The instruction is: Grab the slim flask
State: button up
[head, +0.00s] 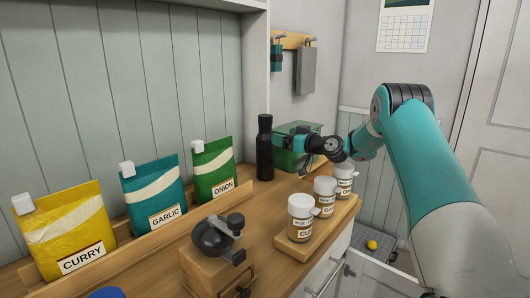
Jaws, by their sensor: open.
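The slim flask (265,150) is a tall, narrow black bottle with a dark cap. It stands upright at the far end of the wooden counter, against the side panel of the wall unit. My gripper (302,150) is dark and sits to the right of the flask at about the same height, in front of a green box. It is open, and a gap shows between it and the flask. Its fingertips are small in this view and partly merge with the dark wrist.
The green box (284,158) stands just right of the flask. Labelled jars (301,215) stand on a wooden block along the front edge. A grinder (215,237) is nearer. Curry (75,240), garlic (155,198) and onion (212,170) bags line the back.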

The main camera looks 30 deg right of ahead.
aim_at(270, 131)
jog(key=p+x, duration=0.1)
jog(key=x, duration=0.3)
jog(key=shift+w+a, duration=0.1)
jog(key=shift+w, duration=0.3)
jog(key=shift+p+x, duration=1.35)
jog(key=shift+x, duration=1.25)
jog(key=c, duration=1.5)
